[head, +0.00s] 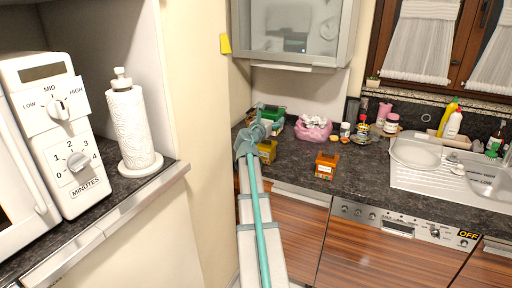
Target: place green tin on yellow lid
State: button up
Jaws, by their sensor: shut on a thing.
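My gripper (268,118) is at the left end of the dark counter, by the wall. Its fingers are at a green tin (275,113) and appear shut on it; the grip is partly hidden by the gripper itself. A yellow box-like thing (268,152) shows just below and to the right of the gripper. I cannot tell whether the yellow lid is part of it. A small flat yellow-orange thing (345,139) lies farther right and may be a lid.
An orange box (326,165) stands near the counter's front edge. A pink bag (313,127) and several small jars stand at the back. The sink (450,170) is at the right. A wall cabinet (295,30) hangs above. Bare counter lies right of the orange box.

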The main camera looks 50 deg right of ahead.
jog(key=shift+w+d+f, duration=0.15)
jog(key=shift+w+d, duration=0.1)
jog(key=shift+w, duration=0.2)
jog(key=w+d+f+p, duration=0.1)
jog(key=w+d+f, duration=0.3)
jog(key=w+d+f+p, duration=0.1)
jog(key=w+d+f, duration=0.3)
jog(key=d, duration=0.1)
jog(key=shift+w+f, duration=0.2)
jog(key=shift+f, duration=0.05)
jog(key=shift+w+d+f, duration=0.1)
jog(key=shift+w+f, duration=0.05)
jog(key=shift+f, duration=0.2)
jog(key=f, duration=0.3)
jog(key=shift+w+d, duration=0.2)
jog(key=shift+f, duration=0.35)
jog(key=shift+f, duration=0.2)
jog(key=o, duration=1.2)
